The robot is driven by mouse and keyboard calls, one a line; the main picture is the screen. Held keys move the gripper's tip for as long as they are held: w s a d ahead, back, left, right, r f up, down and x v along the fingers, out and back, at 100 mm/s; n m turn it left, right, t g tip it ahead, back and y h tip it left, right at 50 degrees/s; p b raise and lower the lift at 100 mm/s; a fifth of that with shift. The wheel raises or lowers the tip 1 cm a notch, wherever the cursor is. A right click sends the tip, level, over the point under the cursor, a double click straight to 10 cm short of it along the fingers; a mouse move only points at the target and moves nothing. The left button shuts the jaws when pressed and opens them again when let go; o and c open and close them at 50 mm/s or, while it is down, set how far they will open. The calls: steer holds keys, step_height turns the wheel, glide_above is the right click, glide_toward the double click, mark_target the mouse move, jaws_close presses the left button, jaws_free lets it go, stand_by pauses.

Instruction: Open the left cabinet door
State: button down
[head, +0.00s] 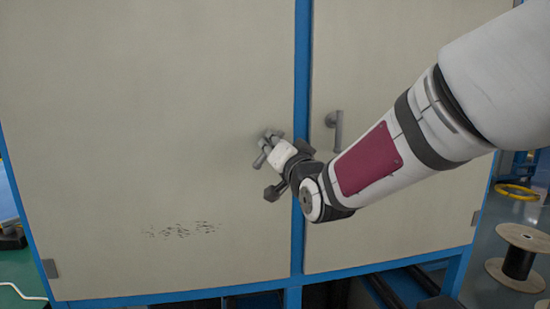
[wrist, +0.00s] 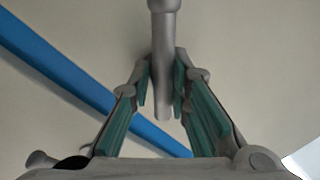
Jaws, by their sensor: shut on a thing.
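The left cabinet door (head: 130,130) is a large beige panel filling the left of the head view. Its right edge lies along the blue centre post (head: 301,70), and I see no clear gap there. My gripper (head: 268,147) is at the door's handle, near that right edge. In the wrist view the grey bar handle (wrist: 161,45) runs down between the green-padded fingers of my gripper (wrist: 161,90), which are shut on its lower part. In the head view my gripper hides most of the handle.
The right cabinet door (head: 400,60) has its own grey handle (head: 335,130), close to my arm. A blue lower frame (head: 290,290) runs under the doors. A cable spool (head: 519,260) and a yellow coil (head: 517,191) lie on the floor at the right.

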steer(key=m+b, duration=0.3)
steer(key=m, duration=0.1)
steer(key=m+t+h+b, duration=0.1)
steer(key=m+b, duration=0.1)
steer(key=shift+s+a+b, duration=0.1)
steer(key=shift+a+b, duration=0.2)
steer(key=m+b, duration=0.1)
steer(key=m, duration=0.1)
steer(key=m+h+b, duration=0.1)
steer(key=m+b, duration=0.1)
steer(key=shift+r+t, duration=0.2)
steer(key=shift+t, duration=0.1)
steer(key=shift+r+m+b, duration=0.15)
steer(key=shift+m+b, duration=0.35)
steer(key=shift+b, duration=0.1)
